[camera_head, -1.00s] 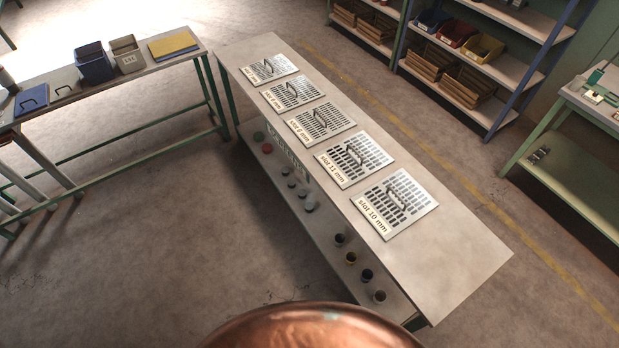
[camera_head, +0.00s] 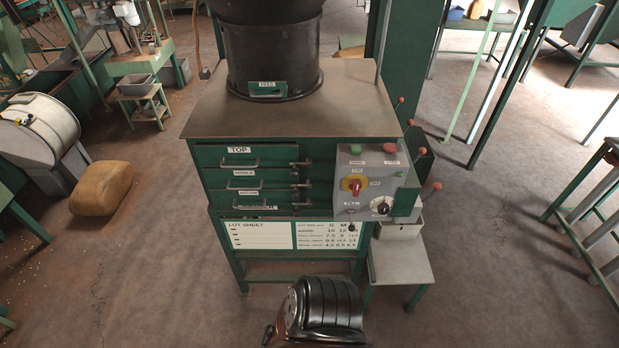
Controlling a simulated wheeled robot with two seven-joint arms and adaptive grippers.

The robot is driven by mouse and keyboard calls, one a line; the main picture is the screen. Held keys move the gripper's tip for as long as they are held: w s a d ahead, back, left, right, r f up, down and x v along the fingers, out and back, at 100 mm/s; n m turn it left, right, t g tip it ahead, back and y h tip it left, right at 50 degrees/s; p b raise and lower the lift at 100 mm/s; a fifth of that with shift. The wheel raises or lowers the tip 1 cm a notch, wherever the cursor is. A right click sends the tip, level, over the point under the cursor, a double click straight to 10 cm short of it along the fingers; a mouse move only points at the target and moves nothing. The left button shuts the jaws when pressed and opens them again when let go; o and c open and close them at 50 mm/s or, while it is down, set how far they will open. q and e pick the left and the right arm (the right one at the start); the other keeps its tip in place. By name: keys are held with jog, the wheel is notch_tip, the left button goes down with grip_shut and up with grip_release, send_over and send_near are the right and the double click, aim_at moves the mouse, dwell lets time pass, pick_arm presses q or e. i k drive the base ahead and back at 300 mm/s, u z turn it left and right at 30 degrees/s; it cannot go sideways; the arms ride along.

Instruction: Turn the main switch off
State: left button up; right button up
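The main switch (camera_head: 354,185) is most likely the red rotary handle on a yellow plate, on the left of the grey control panel (camera_head: 350,207) at the machine's front right. Its handle looks roughly upright, with small labels above and to its right that are too small to read surely. A black knob (camera_head: 382,206) sits lower right of it. A green button (camera_head: 355,149) and a red button (camera_head: 389,148) are at the panel's top. Neither of my grippers is in view.
The green machine (camera_head: 290,130) has drawers labelled from TOP down and a black drum (camera_head: 272,50) above. Red-knobbed levers (camera_head: 437,186) stick out right of the panel. A small grey side table (camera_head: 402,262) stands below right. A brown sack (camera_head: 101,187) lies left.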

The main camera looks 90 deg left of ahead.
aim_at(355, 184)
jog(key=u, duration=2.6)
